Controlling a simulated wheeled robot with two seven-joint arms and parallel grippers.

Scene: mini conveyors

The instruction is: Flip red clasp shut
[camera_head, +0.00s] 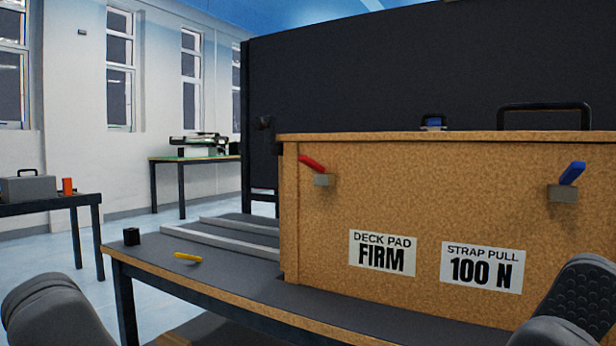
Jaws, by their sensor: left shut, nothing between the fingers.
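The red clasp (312,163) is on the upper left of the front of a cork-coloured case (345,195). Its red lever tilts up and to the left from a small grey block (322,180), its free end near the lid's lower edge. A blue clasp (571,173) at the upper right tilts up and to the right from its own block. My left gripper (45,312) is at the bottom left corner, shut and empty, well away from the red clasp; its fingertips are not clear.
The case stands on a dark table (235,290) with a wooden edge. A yellow piece (188,257) and a small black block (131,236) lie left of it. Labels read "DECK PAD FIRM" and "STRAP PULL 100 N". A black handle (545,106) tops the lid.

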